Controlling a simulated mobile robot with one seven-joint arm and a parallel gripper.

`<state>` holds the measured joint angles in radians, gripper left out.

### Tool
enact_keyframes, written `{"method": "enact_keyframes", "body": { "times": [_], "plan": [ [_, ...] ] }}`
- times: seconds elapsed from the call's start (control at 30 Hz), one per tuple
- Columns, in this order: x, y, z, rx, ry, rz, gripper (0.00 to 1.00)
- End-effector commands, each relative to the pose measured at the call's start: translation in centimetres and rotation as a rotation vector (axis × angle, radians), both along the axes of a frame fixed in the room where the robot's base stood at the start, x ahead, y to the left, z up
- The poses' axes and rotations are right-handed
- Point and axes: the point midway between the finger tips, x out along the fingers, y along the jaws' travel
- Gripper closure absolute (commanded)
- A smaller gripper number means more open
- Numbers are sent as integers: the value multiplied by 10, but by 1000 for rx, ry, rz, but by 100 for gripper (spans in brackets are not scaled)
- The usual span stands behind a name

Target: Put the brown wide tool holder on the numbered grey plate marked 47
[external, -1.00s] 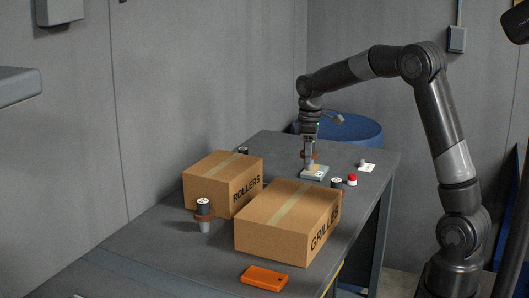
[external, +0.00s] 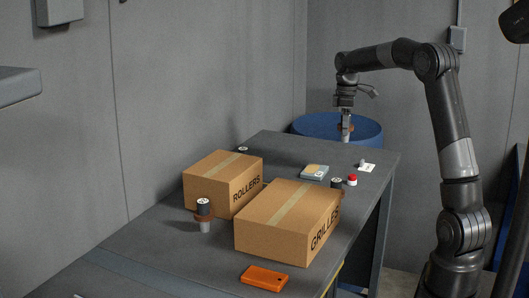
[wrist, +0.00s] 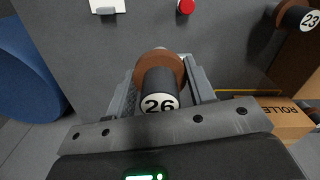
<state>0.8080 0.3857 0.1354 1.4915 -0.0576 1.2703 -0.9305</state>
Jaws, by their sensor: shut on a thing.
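My gripper (external: 346,122) is shut on a tool holder with a brown collar, a black body and a white end label reading 26. The held tool holder (wrist: 158,85) sits between my fingers in the wrist view. In the external view it is mostly hidden by the gripper, in front of the blue drum and above the table's far end. A flat grey block (external: 315,172) with a tan and white top lies on the table, left of and below my gripper; I cannot read a 47 on it. Another brown-collared holder, labelled 23 (wrist: 297,17), shows at the wrist view's upper right.
Cardboard boxes marked ROLLERS (external: 222,182) and GRILLES (external: 288,222) fill the table's middle.

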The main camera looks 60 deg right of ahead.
Motion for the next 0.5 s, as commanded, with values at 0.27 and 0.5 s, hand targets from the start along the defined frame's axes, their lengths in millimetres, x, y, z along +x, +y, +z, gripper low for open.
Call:
{"method": "enact_keyframes", "body": {
  "times": [0.27,0.5],
  "plan": [
    [-8,-26,3,2,-6,-6,85],
    [29,-6,-23,3,-4,-1,85]
  ]
}}
